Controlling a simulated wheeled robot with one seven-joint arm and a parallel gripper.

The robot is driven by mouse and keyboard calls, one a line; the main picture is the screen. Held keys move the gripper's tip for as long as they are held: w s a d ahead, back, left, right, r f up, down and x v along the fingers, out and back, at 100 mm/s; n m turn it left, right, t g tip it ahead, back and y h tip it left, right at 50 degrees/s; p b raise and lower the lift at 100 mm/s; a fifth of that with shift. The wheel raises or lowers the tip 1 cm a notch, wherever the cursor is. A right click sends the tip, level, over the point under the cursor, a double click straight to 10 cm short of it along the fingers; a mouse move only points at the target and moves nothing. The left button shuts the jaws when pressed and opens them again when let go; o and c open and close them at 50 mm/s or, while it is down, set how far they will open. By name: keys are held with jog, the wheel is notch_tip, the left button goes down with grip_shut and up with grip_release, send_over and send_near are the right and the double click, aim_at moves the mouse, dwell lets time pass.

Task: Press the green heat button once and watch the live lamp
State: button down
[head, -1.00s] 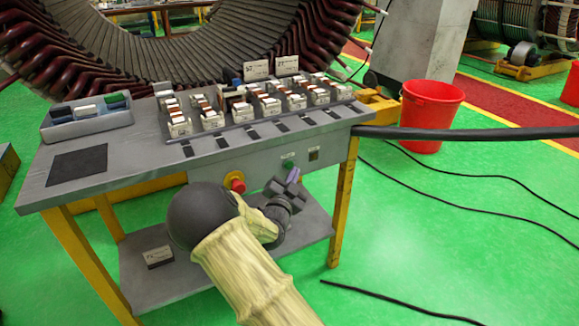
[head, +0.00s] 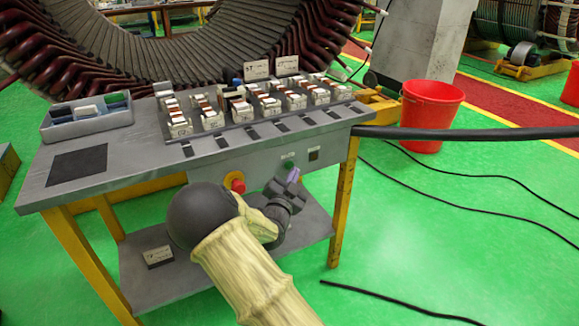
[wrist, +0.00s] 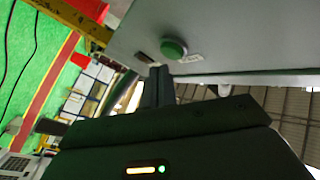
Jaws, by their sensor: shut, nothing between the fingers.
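The green heat button (head: 288,163) is on the front panel of the grey bench, under the tabletop. It shows as a round green cap in the wrist view (wrist: 173,49). A small dark window (head: 314,154), possibly the live lamp, sits right of the button; I cannot tell whether it is lit. My gripper (head: 294,175) is shut and empty, just below and in front of the button. In the wrist view its fingertips (wrist: 160,70) are close to the button's lower edge; I cannot tell if they touch.
A red stop knob (head: 235,182) on a yellow base is left of the button, beside my arm. The tabletop (head: 130,165) carries racks of small blocks. A lower shelf (head: 192,278) is beneath my gripper. A yellow leg (head: 343,205) stands to the right, with a red bucket (head: 430,112) beyond.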

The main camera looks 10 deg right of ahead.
jog(key=shift+w, duration=0.1)
dwell(0.3)
jog(key=shift+w+a, duration=0.15)
jog(key=shift+w, duration=0.15)
jog(key=shift+w+a, duration=0.1)
jog(key=shift+w, duration=0.25)
dwell(0.7)
dwell(0.6)
jog(key=shift+s+d+b, duration=0.2)
jog(key=shift+s+b, duration=0.25)
jog(key=shift+s, duration=0.3)
jog(key=shift+s+d+b, duration=0.15)
jog(key=shift+s+d, duration=0.1)
jog(key=shift+s, duration=0.55)
jog(key=shift+s+d+b, duration=0.2)
jog(key=shift+s+d, duration=0.1)
jog(key=shift+s, duration=0.5)
jog(key=shift+s+d+b, duration=0.15)
jog(key=shift+s+d, duration=0.1)
jog(key=shift+s, duration=0.55)
dwell(0.3)
